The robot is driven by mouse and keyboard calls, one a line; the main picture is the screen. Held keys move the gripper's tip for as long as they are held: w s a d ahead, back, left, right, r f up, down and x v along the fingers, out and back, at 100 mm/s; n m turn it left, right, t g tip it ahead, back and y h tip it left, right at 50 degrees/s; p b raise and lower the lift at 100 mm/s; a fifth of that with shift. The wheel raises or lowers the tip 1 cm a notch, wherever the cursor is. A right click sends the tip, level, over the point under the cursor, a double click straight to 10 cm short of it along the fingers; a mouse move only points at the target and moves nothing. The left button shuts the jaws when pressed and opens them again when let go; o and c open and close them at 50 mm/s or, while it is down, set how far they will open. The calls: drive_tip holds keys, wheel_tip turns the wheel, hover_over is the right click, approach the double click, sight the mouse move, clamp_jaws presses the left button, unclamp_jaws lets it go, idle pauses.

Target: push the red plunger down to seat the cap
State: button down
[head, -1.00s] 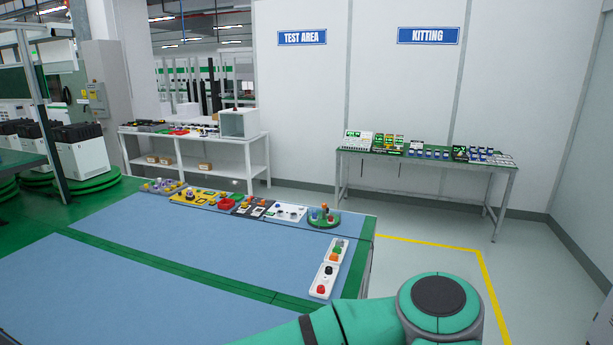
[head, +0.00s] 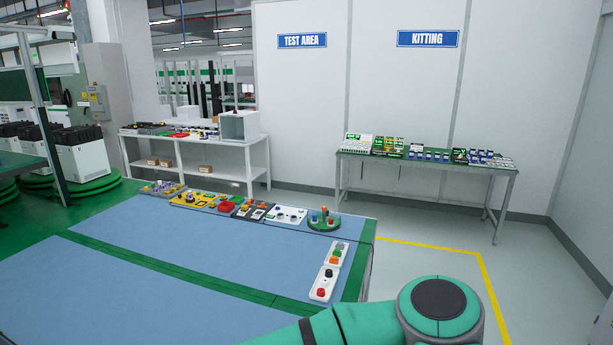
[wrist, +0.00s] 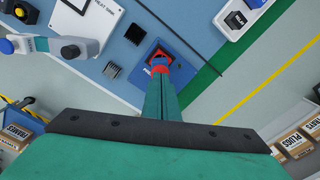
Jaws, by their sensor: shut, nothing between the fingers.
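In the wrist view, the red plunger (wrist: 159,62) sits on a blue square base (wrist: 143,80) on the light-blue table mat. My gripper (wrist: 161,78) is shut and empty, its narrow green fingers pointing at the plunger. The fingertips overlap the red part in this view and hide some of it; I cannot tell whether they touch it. The cap is not clearly visible. The head view shows neither my gripper nor this plunger clearly.
A small black block (wrist: 113,70) lies left of the base. A thin dark rod (wrist: 191,45) and a green strip (wrist: 206,73) lie to its right. A grey and white fixture (wrist: 75,42) stands at upper left. Labelled boxes (wrist: 292,144) are at lower right.

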drive_tip(key=shift+f, duration=1.1)
idle(0.9)
drive_tip(key=shift+r, duration=2.1)
